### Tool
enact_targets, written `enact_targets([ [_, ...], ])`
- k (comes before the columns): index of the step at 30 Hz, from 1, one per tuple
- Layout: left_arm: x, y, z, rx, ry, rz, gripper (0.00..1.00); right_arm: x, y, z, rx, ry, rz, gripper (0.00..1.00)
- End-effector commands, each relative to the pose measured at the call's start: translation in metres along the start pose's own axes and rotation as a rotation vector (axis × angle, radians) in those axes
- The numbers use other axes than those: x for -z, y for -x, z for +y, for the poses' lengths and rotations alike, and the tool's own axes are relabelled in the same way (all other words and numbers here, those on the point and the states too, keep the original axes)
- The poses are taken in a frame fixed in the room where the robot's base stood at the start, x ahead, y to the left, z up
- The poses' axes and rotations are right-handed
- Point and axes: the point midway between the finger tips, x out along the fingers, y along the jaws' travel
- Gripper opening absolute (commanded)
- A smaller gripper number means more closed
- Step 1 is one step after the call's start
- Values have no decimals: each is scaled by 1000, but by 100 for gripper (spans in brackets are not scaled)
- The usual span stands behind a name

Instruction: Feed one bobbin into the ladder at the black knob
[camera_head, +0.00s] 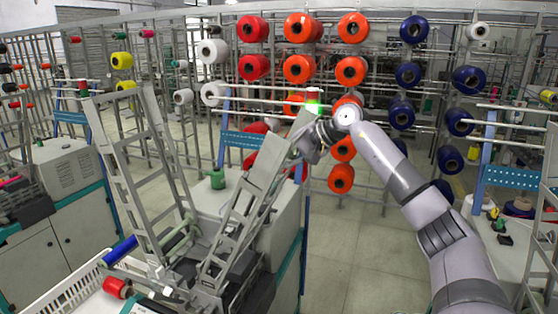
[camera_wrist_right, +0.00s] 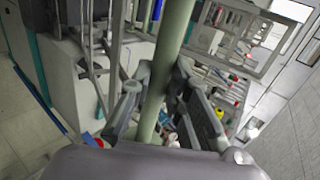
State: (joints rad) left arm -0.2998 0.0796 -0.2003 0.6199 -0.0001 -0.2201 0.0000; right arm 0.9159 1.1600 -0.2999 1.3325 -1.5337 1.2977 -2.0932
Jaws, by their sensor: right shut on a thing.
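My right gripper (camera_head: 312,138) is near the top of the right-hand slanted grey ladder (camera_head: 262,165). In the right wrist view its fingers (camera_wrist_right: 162,100) are shut around a long pale green bobbin (camera_wrist_right: 175,28), which runs between them. In the head view the held bobbin is not clearly visible behind the gripper. A second, taller grey ladder (camera_head: 123,170) stands to the left. A pale green roller (camera_head: 178,238) lies low between the ladders. I cannot make out the black knob with certainty. My left gripper is not in view.
A blue bobbin (camera_head: 120,250) and a red spool (camera_head: 116,287) lie at the lower left, by a white crate (camera_head: 62,288). A green spool (camera_head: 217,179) stands on the machine top behind the ladders. Racks of orange spools (camera_head: 299,69) fill the back. Floor (camera_head: 350,245) is clear beneath my right arm.

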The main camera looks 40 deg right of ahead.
Motion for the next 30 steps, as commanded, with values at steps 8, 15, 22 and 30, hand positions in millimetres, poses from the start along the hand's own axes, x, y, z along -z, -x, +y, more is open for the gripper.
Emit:
enact_targets([
  [8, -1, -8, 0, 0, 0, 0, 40, 0, -16, 10, 1, 0, 0, 0],
  [15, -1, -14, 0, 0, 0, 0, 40, 0, -27, 16, 1, 0, 0, 0],
  [22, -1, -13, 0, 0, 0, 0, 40, 0, -28, 16, 1, 0, 0, 0],
  [30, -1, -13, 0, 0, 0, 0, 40, 0, -28, 16, 1, 0, 0, 18],
])
